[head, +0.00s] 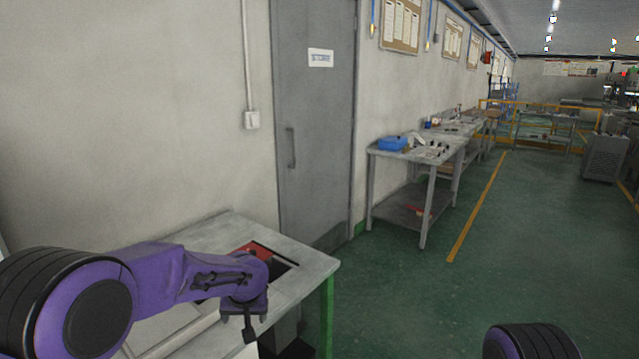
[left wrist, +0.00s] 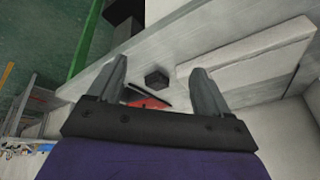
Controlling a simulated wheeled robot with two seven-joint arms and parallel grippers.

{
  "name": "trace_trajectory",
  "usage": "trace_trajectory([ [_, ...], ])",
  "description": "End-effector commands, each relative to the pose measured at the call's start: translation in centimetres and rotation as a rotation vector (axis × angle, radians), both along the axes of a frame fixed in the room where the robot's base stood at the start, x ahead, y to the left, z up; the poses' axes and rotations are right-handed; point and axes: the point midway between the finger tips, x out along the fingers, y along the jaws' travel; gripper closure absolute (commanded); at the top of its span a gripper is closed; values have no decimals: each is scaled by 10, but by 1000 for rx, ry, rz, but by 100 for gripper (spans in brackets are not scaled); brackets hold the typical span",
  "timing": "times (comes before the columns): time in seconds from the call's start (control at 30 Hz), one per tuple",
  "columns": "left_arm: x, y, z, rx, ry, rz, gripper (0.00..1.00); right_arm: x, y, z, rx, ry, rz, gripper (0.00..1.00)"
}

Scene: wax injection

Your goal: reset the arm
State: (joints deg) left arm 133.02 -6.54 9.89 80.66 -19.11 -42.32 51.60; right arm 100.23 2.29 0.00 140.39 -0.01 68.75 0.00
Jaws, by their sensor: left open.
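My left gripper (head: 248,325) hangs from the purple left arm, over the near grey table (head: 222,230). In the left wrist view its two grey fingers (left wrist: 158,70) are apart with nothing held between them. A small dark block (left wrist: 157,78) lies on the table beyond the fingers, seen in the gap between them. A red and black item (head: 256,251) lies on the table, and its red part (left wrist: 150,103) shows below the block in the wrist view. My right gripper is not seen; only a dark round part of my right arm shows at the bottom right.
A pale flat panel (left wrist: 250,65) lies on the table beside the fingers. A grey door (head: 315,120) stands behind the table. Farther off, a workbench (head: 430,155) holds a blue bin (head: 392,144). Green floor (head: 400,300) is open at the right.

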Motion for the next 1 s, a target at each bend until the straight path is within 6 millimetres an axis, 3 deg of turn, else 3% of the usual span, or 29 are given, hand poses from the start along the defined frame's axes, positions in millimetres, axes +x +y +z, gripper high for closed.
trace_trajectory([
  [0.23, 14, -20, 1, -86, -89, -77, 21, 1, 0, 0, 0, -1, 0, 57],
  [0.47, 13, -38, -15, -200, -178, -124, 21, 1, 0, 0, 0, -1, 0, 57],
  [0.67, -12, -39, -58, -320, -266, -107, 21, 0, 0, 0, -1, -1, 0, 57],
  [0.77, -45, -25, -99, -365, -307, -48, 21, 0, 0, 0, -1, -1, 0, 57],
  [0.87, -105, 9, -151, -360, -340, 74, 21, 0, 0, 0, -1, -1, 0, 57],
  [0.9, -133, 24, -168, -339, -344, 126, 21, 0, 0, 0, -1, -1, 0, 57],
  [1.0, -210, 64, -200, -255, -326, 247, 21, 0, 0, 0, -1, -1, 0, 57],
])
